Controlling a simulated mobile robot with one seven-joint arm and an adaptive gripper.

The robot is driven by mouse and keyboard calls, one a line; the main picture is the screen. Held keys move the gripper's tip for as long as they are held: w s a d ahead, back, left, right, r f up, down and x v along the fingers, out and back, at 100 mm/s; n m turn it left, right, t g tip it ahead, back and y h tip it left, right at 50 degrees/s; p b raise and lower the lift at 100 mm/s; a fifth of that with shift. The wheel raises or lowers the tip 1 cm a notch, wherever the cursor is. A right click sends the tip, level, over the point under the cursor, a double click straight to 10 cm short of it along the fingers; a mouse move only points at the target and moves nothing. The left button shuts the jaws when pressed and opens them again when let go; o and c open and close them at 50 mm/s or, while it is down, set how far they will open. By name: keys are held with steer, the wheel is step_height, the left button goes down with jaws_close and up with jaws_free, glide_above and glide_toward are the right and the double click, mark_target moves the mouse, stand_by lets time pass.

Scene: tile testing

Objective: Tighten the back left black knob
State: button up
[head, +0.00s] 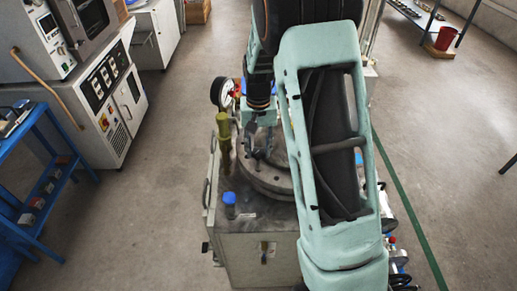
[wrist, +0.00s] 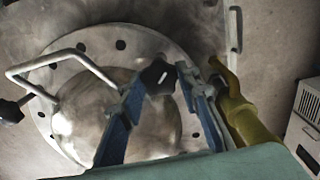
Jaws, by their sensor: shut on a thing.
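A round grey metal lid (head: 272,182) with bolt holes sits on top of a grey box-shaped machine (head: 240,262); the lid also shows in the wrist view (wrist: 75,118) with a bent metal handle (wrist: 62,58). My gripper (head: 259,148) reaches down over the lid's back left part. In the wrist view my gripper (wrist: 163,84) has its blue-grey fingers on either side of a black star-shaped knob (wrist: 155,76), shut on it. The knob is near the lid's rim. Another black knob (wrist: 12,110) shows at the left edge. My arm hides the lid's right side in the head view.
A yellow-green upright part (head: 224,145) stands close left of my gripper and beside a finger in the wrist view (wrist: 243,112). A pressure gauge (head: 221,92) stands behind it. A blue-capped fitting (head: 230,204) stands at the front left. Floor around the machine is mostly clear.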

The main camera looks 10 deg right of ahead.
steer(key=shift+w, duration=0.1)
stand_by(0.3)
steer(key=o, duration=1.2)
steer(key=shift+c, duration=0.2)
steer(key=shift+r, duration=0.1)
step_height(320, 180, up, 12)
